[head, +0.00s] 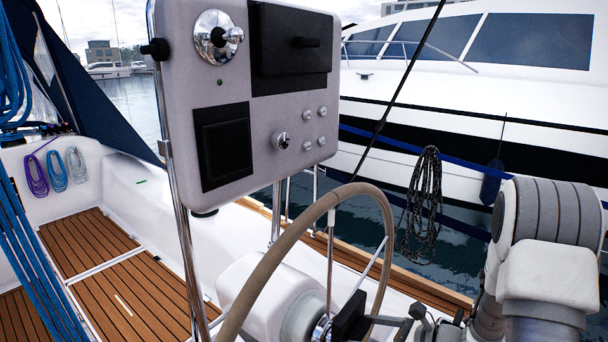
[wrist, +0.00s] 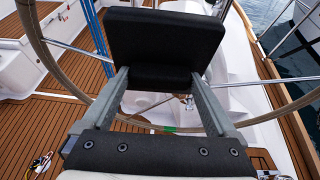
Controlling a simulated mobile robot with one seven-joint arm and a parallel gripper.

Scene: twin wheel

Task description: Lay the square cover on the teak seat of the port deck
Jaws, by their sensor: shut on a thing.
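A black, padded-looking square cover (wrist: 165,45) is held up at the fingertips of my gripper (wrist: 158,76) in the wrist view. The two grey fingers close on its lower part. In the head view the cover (head: 349,318) shows as a dark slab, tilted, in front of the wheel hub, with my gripper (head: 376,322) to its right, partly cut off by the lower edge. Teak slatted surfaces (head: 135,292) lie at the left of the head view, well apart from the cover. I cannot tell which of them is the port deck seat.
The steering wheel (head: 262,262) stands close around the cover; its rim also crosses the wrist view (wrist: 42,45). A grey instrument panel (head: 265,85) on steel posts rises above. Blue ropes (head: 38,262) hang at left. Water and a white yacht (head: 450,85) lie beyond the rail.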

